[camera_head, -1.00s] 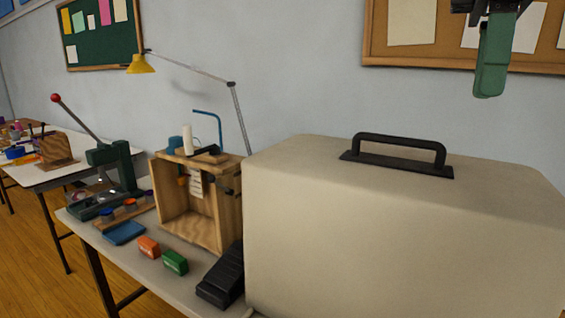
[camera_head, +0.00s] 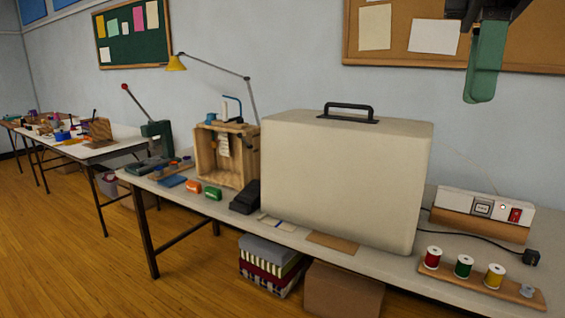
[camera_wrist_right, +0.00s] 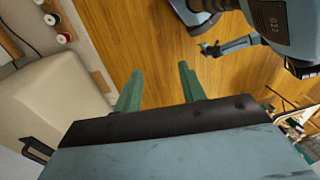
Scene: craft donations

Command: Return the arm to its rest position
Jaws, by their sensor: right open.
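My right gripper (camera_head: 484,97) hangs in the upper right of the head view, in front of the corkboard. Its green fingers overlap from this side. In the right wrist view my right gripper (camera_wrist_right: 160,73) shows two green fingers spread apart with nothing between them, and wooden floor beyond. Part of my other arm, blue-grey with a small dark end (camera_wrist_right: 210,48), shows near the top of the wrist view; its jaws are too small to read.
A large beige case (camera_head: 345,185) with a black handle stands on the long table (camera_head: 385,262). Right of it are a power strip (camera_head: 482,213) and a wooden board with thread spools (camera_head: 464,266). Boxes (camera_head: 342,290) lie underneath. Floor at the left (camera_head: 60,260) is clear.

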